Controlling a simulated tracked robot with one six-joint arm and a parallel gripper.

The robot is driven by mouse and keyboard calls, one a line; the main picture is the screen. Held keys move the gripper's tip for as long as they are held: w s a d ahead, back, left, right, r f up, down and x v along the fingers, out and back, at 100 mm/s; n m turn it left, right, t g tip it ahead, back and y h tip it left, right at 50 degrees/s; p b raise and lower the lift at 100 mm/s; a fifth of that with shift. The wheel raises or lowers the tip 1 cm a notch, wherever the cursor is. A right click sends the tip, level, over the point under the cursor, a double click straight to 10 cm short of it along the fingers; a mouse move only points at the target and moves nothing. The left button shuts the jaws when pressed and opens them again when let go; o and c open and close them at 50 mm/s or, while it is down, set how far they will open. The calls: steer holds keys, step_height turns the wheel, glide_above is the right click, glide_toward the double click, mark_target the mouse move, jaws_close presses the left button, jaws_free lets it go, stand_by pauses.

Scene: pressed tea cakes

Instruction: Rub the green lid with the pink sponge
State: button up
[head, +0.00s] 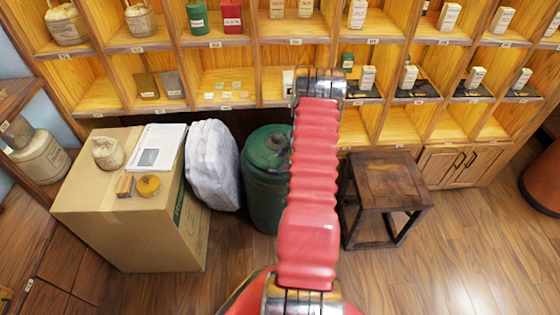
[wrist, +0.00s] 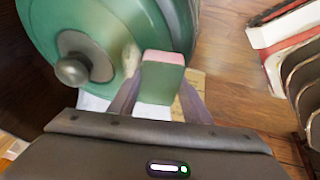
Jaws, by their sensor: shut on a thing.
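The green lid (wrist: 110,25) fills the upper left of the wrist view, with a round grey knob (wrist: 72,71) on it and a pale smear near its right side. In the head view the lid (head: 262,146) tops a green drum, partly hidden by my arm. My gripper (wrist: 160,88) is shut on the sponge (wrist: 163,57), a block with a pink top and a green face towards the camera. The sponge overlaps the lid's right edge in the wrist view; I cannot tell whether they touch. My gripper and the sponge are hidden in the head view.
A white wrapped bundle (head: 212,165) stands left of the drum, beside a cardboard box (head: 130,215) with small items on top. A dark wooden stool (head: 385,182) is to the right. Wooden shelves (head: 235,50) line the back. Floor is clear at the front right.

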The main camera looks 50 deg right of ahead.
steer(key=shift+w, duration=0.1)
steer(key=shift+w+a, duration=0.55)
steer(key=shift+d, duration=0.1)
steer(key=shift+w+d+r, duration=0.2)
steer(key=shift+w+d, duration=0.3)
steer(key=shift+d, duration=0.05)
steer(key=shift+w+d+r, duration=0.2)
steer(key=shift+w+d, duration=0.3)
steer(key=shift+d, duration=0.05)
steer(key=shift+w+d+r, duration=0.2)
steer(key=shift+w+d, duration=0.85)
steer(key=shift+d, duration=0.15)
steer(key=shift+s+a+r, duration=0.15)
steer(key=shift+r, duration=0.8)
steer(key=shift+s+a+r, duration=0.1)
steer(key=shift+a+r, duration=0.1)
steer(key=shift+r, duration=0.8)
steer(key=shift+s+a+r, duration=0.15)
steer(key=shift+r, duration=0.8)
